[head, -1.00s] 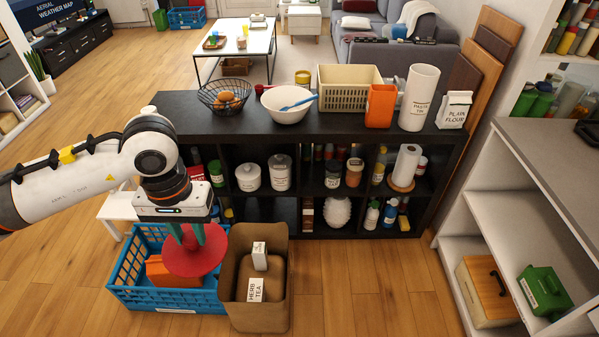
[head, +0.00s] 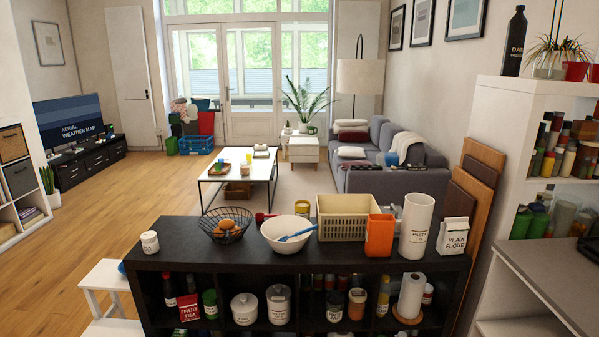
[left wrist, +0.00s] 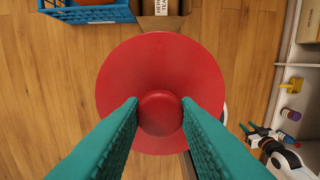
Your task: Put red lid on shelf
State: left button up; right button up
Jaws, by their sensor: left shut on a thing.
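The red lid (left wrist: 160,70) is a round disc with a raised knob, seen in the left wrist view. My left gripper (left wrist: 160,108) has its teal fingers shut on the lid's knob and holds the lid above the wooden floor. In the head view neither the lid nor my grippers show. The black cube shelf (head: 185,240) stands across the lower part of the head view; its lower compartments are cut off.
The shelf top holds a white jar (head: 150,242), wire basket (head: 225,224), white bowl (head: 288,236), cream basket (head: 345,220), orange container (head: 380,236), pasta tin (head: 416,225) and flour bag (head: 453,236). A blue crate (left wrist: 90,14) and brown bin (left wrist: 172,24) edge the left wrist view.

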aim_at(344, 253)
jog(key=i+l, duration=1.2)
jog(key=i, duration=0.15)
